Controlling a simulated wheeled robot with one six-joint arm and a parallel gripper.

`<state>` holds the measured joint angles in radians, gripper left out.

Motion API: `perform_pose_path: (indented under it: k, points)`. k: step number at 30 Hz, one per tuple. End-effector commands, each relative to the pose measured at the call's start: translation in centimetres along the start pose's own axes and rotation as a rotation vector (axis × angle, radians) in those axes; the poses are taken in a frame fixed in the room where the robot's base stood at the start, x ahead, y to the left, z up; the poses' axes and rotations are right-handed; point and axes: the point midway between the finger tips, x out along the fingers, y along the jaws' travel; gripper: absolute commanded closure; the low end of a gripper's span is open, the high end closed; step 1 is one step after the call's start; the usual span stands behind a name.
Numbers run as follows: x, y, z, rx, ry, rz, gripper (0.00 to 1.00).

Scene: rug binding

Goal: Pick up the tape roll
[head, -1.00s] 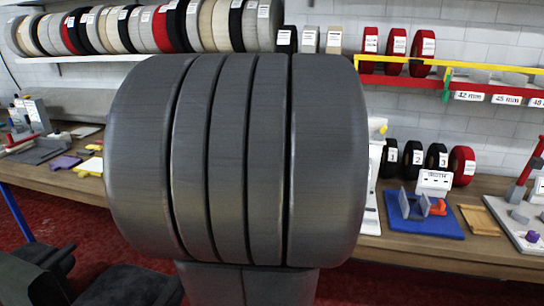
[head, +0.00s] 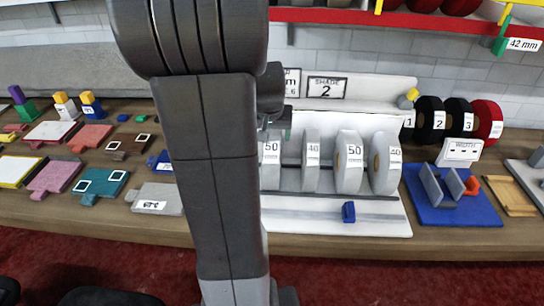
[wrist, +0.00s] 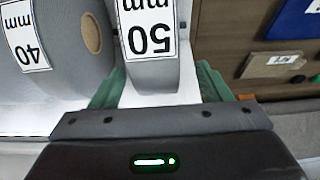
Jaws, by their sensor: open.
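A grey tape roll labelled 50 mm (wrist: 152,76) stands upright in the wrist view, its label upside down there. My gripper (wrist: 158,86) is open, with one green finger on each side of this roll. I cannot tell how deep the roll sits between the fingers, and no contact is clear. A 40 mm grey roll (wrist: 62,50) stands to its left. In the head view the 50 roll (head: 270,166) is leftmost of several grey rolls in a white rack (head: 375,222), partly hidden by my arm. My gripper is mostly hidden there.
Another 50 roll (head: 348,165) and a 40 roll (head: 385,165) stand further right. A small blue block (head: 348,212) sits on the rack's front. A blue mat with a stand (head: 462,212) lies to the right. Swatches, including a grey one (head: 158,200), lie left of the rack.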

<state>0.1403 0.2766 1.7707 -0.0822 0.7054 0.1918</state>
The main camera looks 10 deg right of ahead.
Motion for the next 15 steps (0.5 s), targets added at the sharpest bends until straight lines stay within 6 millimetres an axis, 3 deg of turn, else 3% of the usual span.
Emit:
perform_pose_path:
  k: [7,15]
  points:
    - [3.0,0.4,-0.1,0.000,-0.005,0.001,0.29]
    - [3.8,0.4,-0.1,0.000,-0.001,0.000,0.29]
